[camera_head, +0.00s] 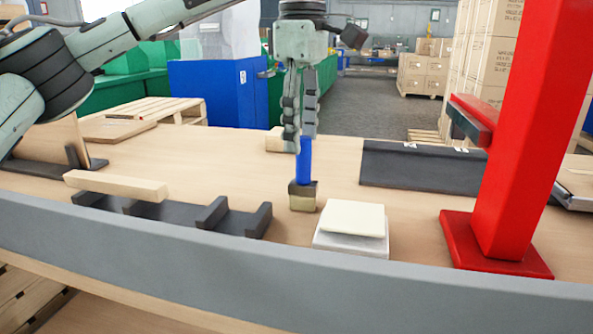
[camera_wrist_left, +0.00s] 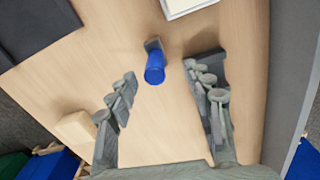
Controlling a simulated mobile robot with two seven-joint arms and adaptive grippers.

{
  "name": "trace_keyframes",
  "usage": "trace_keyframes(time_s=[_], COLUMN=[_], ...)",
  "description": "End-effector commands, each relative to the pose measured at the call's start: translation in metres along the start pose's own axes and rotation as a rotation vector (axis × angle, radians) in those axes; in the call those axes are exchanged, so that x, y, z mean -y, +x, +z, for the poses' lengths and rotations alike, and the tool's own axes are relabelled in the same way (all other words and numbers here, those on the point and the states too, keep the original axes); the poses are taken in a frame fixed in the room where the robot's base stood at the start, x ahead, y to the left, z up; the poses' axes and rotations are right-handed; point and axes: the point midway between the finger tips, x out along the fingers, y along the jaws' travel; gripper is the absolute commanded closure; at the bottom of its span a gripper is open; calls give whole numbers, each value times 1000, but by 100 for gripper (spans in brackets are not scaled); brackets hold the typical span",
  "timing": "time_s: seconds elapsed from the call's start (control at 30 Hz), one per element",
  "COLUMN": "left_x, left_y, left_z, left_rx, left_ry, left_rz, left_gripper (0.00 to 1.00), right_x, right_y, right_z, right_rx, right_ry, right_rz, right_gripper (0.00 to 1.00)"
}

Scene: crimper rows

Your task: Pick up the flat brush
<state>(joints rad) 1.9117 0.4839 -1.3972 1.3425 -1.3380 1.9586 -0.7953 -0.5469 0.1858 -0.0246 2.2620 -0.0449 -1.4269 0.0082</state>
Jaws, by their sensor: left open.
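The flat brush (camera_head: 304,165) stands upright on the table, its blue handle up and its tan and dark head down. In the left wrist view the brush (camera_wrist_left: 154,68) shows as a blue handle end, with a bit of the dark head behind it. My left gripper (camera_head: 299,141) points down from above, with its fingertips around the level of the handle's top. In the left wrist view my left gripper (camera_wrist_left: 160,73) is open, one finger on each side of the handle, with gaps visible. My right gripper is not in view.
A cream pad on a white base (camera_head: 352,219) lies right of the brush. A dark rack (camera_head: 178,213) with a wooden bar (camera_head: 115,185) is at left. A small wooden block (camera_head: 277,143) stands behind. A dark mat (camera_head: 420,168) and red post (camera_head: 515,130) are at right.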

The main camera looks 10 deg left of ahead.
Motion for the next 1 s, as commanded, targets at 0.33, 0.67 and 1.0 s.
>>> trace_keyframes(time_s=[0.33,0.67,1.0], left_x=[-7,-8,-8], left_y=[46,70,70], left_z=[0,1,1], left_rx=[2,5,5], left_ry=[-1,-1,-1], left_rz=[-2,1,1], left_gripper=[49,49,75], right_x=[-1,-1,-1], right_y=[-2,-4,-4], right_z=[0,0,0], right_rx=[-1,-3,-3], right_ry=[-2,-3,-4], right_rz=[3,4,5], right_gripper=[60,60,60])
